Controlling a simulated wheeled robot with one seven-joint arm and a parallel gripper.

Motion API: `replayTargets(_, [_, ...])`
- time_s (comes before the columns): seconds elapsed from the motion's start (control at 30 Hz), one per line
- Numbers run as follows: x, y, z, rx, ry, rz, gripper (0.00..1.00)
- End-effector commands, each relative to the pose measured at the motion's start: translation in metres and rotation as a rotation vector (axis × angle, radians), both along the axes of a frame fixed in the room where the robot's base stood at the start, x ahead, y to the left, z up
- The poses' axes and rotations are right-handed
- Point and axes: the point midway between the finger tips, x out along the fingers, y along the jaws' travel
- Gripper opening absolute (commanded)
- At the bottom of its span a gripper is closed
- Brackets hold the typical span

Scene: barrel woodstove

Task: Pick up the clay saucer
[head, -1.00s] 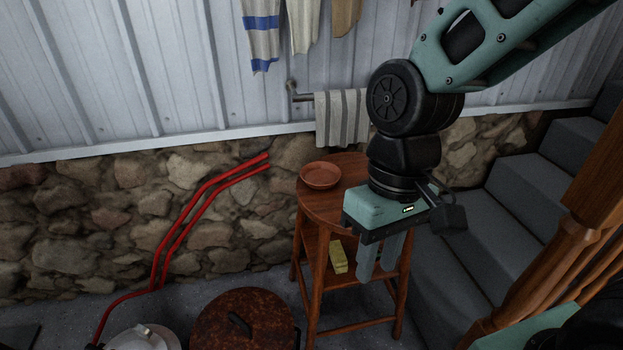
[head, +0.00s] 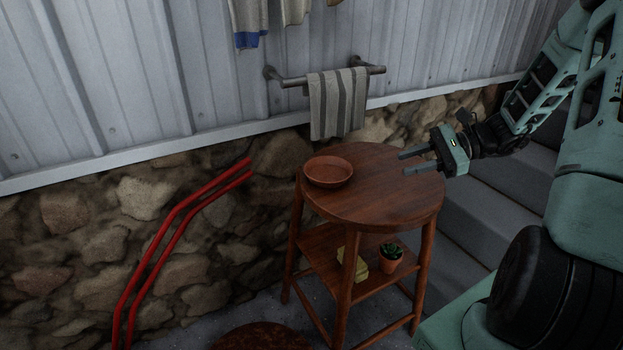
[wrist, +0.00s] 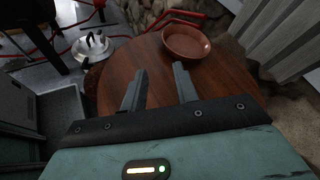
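The clay saucer (head: 328,171) is a shallow, round reddish-brown dish. It rests upright on the left part of the round wooden table top (head: 390,190). My gripper (head: 405,162) is over the right side of the table top, with its fingers pointing left toward the saucer. The fingers are open and apart, with nothing between them. In the wrist view the saucer (wrist: 187,42) lies beyond the fingertips, a little right of the gap between them (wrist: 158,82). A clear stretch of wood lies between the fingers and the saucer.
A lower shelf holds a yellow block (head: 351,262) and a small potted plant (head: 390,256). A striped towel (head: 337,103) hangs on a wall bar behind the table. Red rails (head: 175,235) stand at left, grey steps (head: 490,205) at right. The rest of the table top is clear.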

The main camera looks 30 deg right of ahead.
Motion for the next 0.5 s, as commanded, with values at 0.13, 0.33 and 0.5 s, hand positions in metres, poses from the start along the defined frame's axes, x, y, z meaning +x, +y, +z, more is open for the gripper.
replayTargets(0.13, [0.003,-0.002,-0.006,0.017,-0.004,-0.030,0.30])
replayTargets(0.33, [0.022,0.030,-0.020,0.018,-0.003,-0.025,0.30])
replayTargets(0.5, [0.040,0.058,-0.032,0.016,-0.003,-0.023,0.30])
